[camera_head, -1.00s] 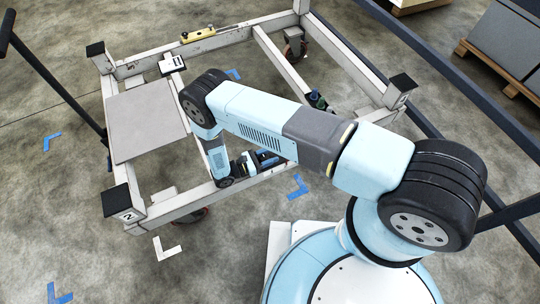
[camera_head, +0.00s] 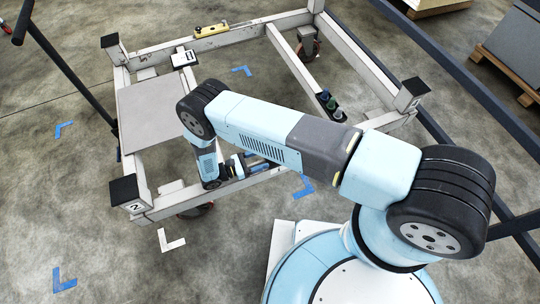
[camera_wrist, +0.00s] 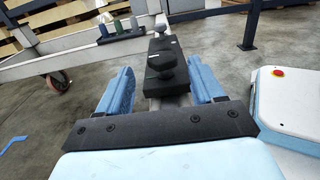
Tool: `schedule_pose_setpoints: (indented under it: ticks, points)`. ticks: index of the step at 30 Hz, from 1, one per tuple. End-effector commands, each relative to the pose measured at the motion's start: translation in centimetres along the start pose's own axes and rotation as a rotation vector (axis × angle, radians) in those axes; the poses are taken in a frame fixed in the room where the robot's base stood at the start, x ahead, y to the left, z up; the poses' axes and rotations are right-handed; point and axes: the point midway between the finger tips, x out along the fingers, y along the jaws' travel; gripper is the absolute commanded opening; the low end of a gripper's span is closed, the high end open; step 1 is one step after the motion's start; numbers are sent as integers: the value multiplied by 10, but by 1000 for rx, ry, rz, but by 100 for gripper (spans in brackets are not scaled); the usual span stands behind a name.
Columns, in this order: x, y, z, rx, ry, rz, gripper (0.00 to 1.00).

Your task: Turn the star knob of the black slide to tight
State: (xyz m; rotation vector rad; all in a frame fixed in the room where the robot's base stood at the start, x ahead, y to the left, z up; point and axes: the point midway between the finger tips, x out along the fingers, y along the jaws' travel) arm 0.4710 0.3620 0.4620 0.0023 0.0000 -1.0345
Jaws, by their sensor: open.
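The black slide (camera_wrist: 158,48) is a dark block on the cart's grey rail, in the middle of the wrist view. A dark knob (camera_wrist: 168,61) stands on its near part; its lobes and setting are too small to read. My gripper (camera_wrist: 161,72) is open, with one blue finger on the left of the slide and the other on the right. The fingers look apart from the knob, and nothing is held. In the head view my gripper (camera_head: 240,168) is at the cart's near rail, partly covered by my arm, and the knob cannot be made out there.
The pale cart frame (camera_head: 165,208) has black-capped corner posts and a grey plate (camera_head: 150,110) at left. Small bottles (camera_head: 329,102) stand on its crossbar, and a yellow level (camera_head: 210,30) lies on the far rail. A dark handle (camera_head: 60,62) rises at left.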

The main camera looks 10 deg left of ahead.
Motion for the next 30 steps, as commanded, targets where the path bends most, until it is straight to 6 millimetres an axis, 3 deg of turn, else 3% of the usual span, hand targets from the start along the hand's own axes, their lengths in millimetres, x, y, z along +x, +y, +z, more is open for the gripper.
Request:
schedule_pose_setpoints:
  ticks: [6,12,30]
  points:
    - [-38,1,-1,1,2,2,67]
    - [-56,1,0,1,2,0,67]
    - [-60,1,0,1,1,0,67]
